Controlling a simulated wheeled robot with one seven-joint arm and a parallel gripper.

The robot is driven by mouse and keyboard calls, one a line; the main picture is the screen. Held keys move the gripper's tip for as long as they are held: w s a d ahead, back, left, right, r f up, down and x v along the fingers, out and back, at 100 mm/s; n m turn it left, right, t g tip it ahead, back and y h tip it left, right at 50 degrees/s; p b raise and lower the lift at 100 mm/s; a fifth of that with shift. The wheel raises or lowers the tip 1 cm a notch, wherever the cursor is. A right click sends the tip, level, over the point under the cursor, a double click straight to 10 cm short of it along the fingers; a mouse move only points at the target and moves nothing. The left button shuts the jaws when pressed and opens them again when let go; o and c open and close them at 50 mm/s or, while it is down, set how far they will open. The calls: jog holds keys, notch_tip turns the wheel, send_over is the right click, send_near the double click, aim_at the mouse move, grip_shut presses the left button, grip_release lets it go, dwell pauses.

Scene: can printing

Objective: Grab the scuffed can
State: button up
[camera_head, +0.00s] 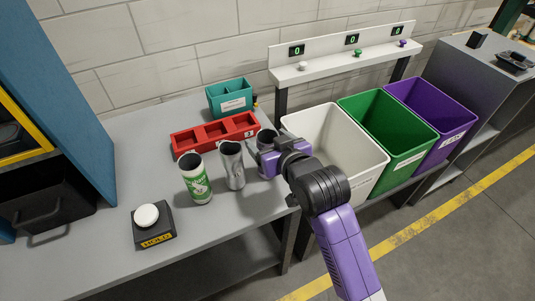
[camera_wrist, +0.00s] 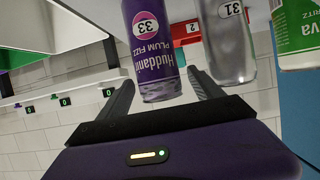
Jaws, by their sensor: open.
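Three cans stand in a row on the grey table. A green-and-white can (camera_head: 196,182) is at the left. A silver-grey can (camera_head: 232,168) with blotchy marks is in the middle; in the wrist view it (camera_wrist: 230,45) carries the number 31. The right can (camera_head: 266,137) is mostly hidden behind my gripper (camera_head: 268,160). In the wrist view a purple can (camera_wrist: 153,55) reads Plum Fizz 33 and sits between the open fingers of my gripper (camera_wrist: 160,82). Contact is unclear. I cannot tell for certain which can is scuffed.
A red three-slot tray (camera_head: 215,134) and a teal box (camera_head: 230,97) stand behind the cans. A black base with a white button (camera_head: 147,217) is at front left. White (camera_head: 335,145), green (camera_head: 388,128) and purple (camera_head: 432,115) bins stand at the right.

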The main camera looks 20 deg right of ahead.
jog(key=shift+x, duration=1.7)
jog(key=c, duration=1.4)
